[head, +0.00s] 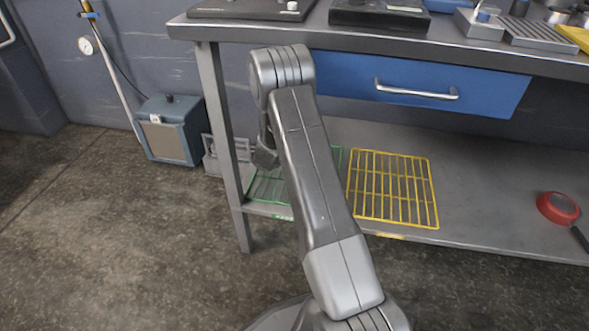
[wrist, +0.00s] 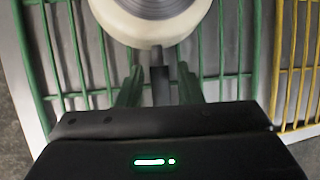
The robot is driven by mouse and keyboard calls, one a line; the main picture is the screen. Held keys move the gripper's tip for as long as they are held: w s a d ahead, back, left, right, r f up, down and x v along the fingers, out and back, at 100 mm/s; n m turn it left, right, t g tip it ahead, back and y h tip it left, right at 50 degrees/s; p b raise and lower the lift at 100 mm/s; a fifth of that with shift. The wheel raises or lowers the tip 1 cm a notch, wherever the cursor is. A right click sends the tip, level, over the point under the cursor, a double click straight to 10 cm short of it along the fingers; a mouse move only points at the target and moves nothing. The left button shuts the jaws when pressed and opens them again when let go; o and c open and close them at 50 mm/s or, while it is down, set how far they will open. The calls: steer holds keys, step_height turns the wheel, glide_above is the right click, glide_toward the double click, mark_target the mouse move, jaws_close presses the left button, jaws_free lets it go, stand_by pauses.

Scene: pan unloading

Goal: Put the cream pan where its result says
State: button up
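The cream pan (wrist: 152,32) is at the top of the wrist view, over the green rack (wrist: 57,98), and its dark handle (wrist: 160,85) points back toward my gripper. My gripper (wrist: 160,90) is open. Its two fingers stand either side of the handle, with a gap on each side. The green rack (head: 268,188) also shows on the lower shelf in the head view, partly behind my arm. The yellow rack (head: 393,170) lies just right of it and looks empty. My arm hides the cream pan and my fingertips in the head view. No result can be read.
A red pan (head: 558,207) lies on the lower shelf (head: 480,205) at the far right. The table's left leg (head: 222,140) stands close to my arm. A blue drawer (head: 420,85) is above the shelf. A blue-grey box (head: 170,128) stands on the floor at left.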

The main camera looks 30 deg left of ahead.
steer(key=shift+o, duration=0.4)
steer(key=shift+r, duration=0.1)
steer(key=shift+r, duration=0.35)
steer(key=p+v, duration=0.5)
steer(key=v, duration=0.7)
steer(key=shift+r, duration=0.1)
